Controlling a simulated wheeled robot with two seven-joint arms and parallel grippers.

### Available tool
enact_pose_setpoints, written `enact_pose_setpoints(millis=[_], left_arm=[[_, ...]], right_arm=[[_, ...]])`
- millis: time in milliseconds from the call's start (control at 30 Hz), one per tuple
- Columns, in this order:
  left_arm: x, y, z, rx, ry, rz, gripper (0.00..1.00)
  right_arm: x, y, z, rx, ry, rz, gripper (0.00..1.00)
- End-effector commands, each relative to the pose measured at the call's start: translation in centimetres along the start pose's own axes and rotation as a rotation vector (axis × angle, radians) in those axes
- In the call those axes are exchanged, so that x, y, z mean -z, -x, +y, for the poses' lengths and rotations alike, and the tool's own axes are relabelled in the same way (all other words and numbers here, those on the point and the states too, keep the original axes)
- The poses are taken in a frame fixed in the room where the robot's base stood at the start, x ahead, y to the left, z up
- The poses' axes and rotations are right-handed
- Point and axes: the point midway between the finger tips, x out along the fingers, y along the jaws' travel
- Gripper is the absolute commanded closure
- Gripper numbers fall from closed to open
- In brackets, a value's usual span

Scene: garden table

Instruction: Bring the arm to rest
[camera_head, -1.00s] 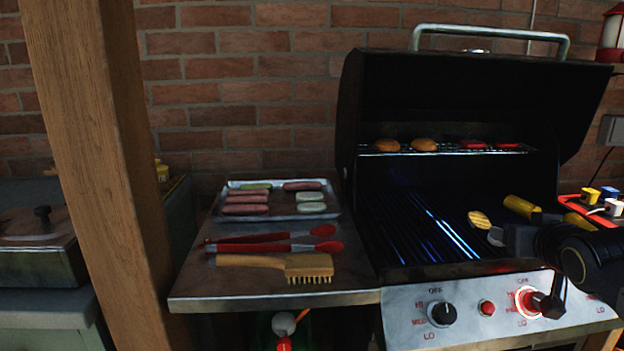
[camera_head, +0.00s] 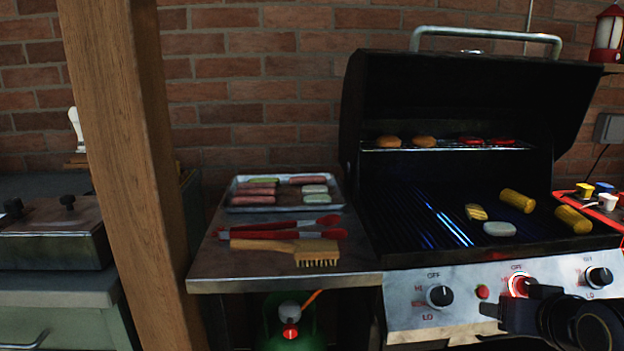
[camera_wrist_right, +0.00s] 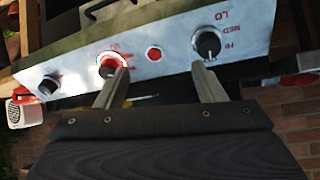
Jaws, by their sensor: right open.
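My right gripper (camera_head: 500,308) is low in front of the grill's control panel (camera_head: 460,302), at the right of the head view. In the right wrist view its two fingers (camera_wrist_right: 160,88) are spread apart with nothing between them. One fingertip overlaps the red-lit knob (camera_wrist_right: 112,64) in that view; I cannot tell whether they touch. The lit knob also shows in the head view (camera_head: 519,284), just above the gripper. My left gripper is in neither view.
The open grill (camera_head: 400,225) holds corn, a pale patty (camera_head: 499,229) and a yellow slice. Buns and red pieces lie on its upper rack (camera_head: 445,148). The side shelf (camera_head: 225,270) bears a tray (camera_head: 240,208), red tongs (camera_head: 285,223) and a brush (camera_head: 318,252). A wooden post (camera_head: 130,150) stands left.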

Motion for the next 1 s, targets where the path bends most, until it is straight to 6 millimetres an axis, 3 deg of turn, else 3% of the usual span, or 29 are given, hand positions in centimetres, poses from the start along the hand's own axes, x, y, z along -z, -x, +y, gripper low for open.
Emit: enact_pose_setpoints(millis=[300,600,1000], left_arm=[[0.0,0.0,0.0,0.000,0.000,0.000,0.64],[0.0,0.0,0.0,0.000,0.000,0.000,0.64],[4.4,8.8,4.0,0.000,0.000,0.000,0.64]], right_arm=[[-13.2,3.2,-3.5,0.139,-0.062,-0.257,0.37],[-23.5,6.1,-7.0,0.297,-0.101,-0.461,0.37],[-14.9,12.6,-7.9,0.292,-0.101,-0.459,0.37]])
